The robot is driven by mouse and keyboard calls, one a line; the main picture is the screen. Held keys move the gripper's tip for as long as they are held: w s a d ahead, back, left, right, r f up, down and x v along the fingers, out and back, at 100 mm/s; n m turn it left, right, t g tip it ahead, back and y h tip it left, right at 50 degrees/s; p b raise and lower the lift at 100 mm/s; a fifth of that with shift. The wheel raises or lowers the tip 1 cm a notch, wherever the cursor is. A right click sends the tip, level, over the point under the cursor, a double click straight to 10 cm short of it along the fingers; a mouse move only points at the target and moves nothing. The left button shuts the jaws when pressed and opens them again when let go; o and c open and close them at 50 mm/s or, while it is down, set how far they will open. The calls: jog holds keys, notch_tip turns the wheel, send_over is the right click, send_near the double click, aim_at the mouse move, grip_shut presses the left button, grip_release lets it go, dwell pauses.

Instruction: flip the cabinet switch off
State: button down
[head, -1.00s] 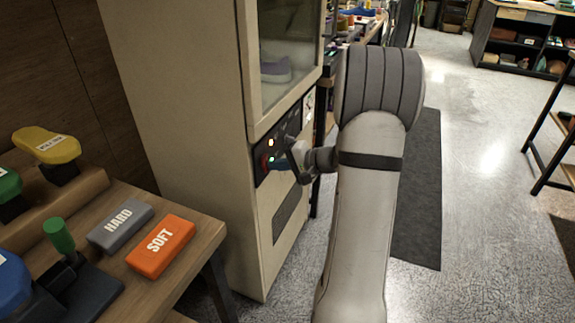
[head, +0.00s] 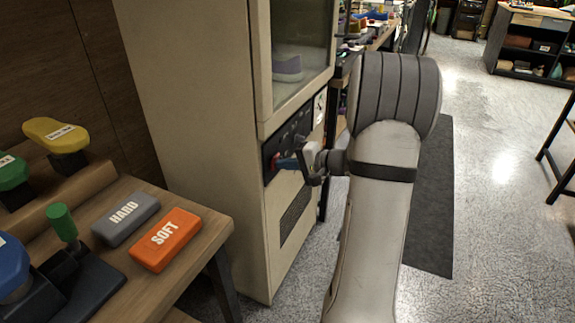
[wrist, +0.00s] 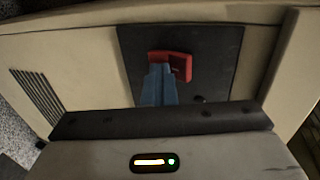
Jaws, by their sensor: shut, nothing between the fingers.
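The cream cabinet (head: 205,130) stands left of my arm, with a dark control panel (head: 300,124) on its front below the glass door. The panel also shows in the wrist view (wrist: 215,45). A red switch (wrist: 181,64) is on the panel; a little of its red shows in the head view (head: 275,159). My gripper (head: 288,164) is at the panel, its blue fingers shut and empty. In the wrist view the fingertips (wrist: 160,70) overlap the switch's left and lower part; I cannot tell whether they press on it. No panel light shows lit.
A wooden bench (head: 190,262) at the lower left holds a grey HARD block (head: 125,219), an orange SOFT block (head: 165,240) and coloured-handled tools. A shoe (head: 288,68) sits behind the cabinet glass. Open floor and a dark mat (head: 432,215) lie to the right.

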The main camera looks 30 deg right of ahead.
jog(key=shift+w+a+r, duration=0.1)
jog(key=shift+w+r, duration=0.15)
jog(key=shift+r, duration=0.85)
jog(key=shift+s, duration=0.1)
jog(key=shift+s+d+r, duration=0.15)
jog(key=shift+s+d, duration=0.05)
jog(key=shift+s, duration=0.05)
jog(key=p+v, duration=0.1)
jog(key=v, duration=1.2)
jog(key=shift+p, duration=0.35)
jog(key=shift+s, duration=0.1)
